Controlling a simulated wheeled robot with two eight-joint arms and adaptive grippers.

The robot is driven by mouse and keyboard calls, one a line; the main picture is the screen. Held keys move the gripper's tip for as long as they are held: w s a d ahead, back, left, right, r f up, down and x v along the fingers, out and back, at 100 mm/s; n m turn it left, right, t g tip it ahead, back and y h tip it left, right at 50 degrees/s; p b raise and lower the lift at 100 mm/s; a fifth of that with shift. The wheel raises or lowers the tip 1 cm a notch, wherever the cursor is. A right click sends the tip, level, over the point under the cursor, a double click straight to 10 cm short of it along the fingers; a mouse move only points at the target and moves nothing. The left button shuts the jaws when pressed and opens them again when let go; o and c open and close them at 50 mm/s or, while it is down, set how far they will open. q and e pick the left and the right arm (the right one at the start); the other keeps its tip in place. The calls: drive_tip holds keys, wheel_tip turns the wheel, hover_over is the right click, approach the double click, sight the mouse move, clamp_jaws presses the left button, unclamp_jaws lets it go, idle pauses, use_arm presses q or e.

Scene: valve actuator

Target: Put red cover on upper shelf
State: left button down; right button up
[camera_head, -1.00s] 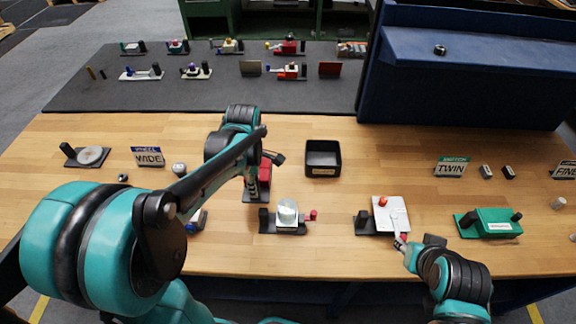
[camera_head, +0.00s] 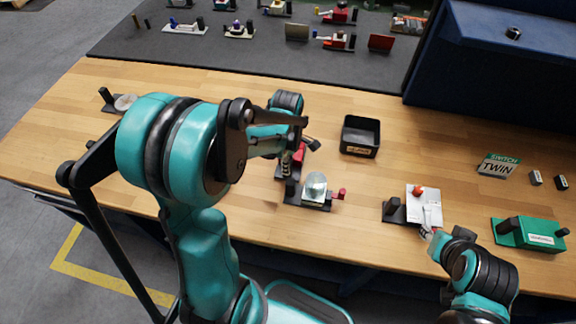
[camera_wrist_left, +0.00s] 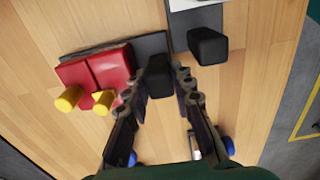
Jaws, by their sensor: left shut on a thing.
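The red cover (camera_wrist_left: 95,72) has yellow knobs and sits on a dark base plate in the left wrist view; its red side also shows in the head view (camera_head: 299,153), beside my left wrist. A black upright block (camera_wrist_left: 159,76) stands at the end of that plate. My left gripper (camera_wrist_left: 152,90) has its fingers closed around this black block, to the right of the red part. My right gripper (camera_head: 428,234) is beside a white-plated fixture (camera_head: 424,206); its fingers are too small to read. A blue shelf unit (camera_head: 505,60) stands at the back right.
A fixture with a clear dome (camera_head: 316,185) is close in front. A green fixture (camera_head: 529,234) and a TWIN sign (camera_head: 498,166) are on the right. Several fixtures stand on the grey mat (camera_head: 250,58) behind.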

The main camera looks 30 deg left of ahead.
use_arm(q)
drive_tip(key=shift+f, duration=0.35)
drive_tip(key=shift+f, duration=0.2)
drive_tip(key=c, duration=1.3)
unclamp_jaws()
drive_tip(key=shift+r, duration=0.2)
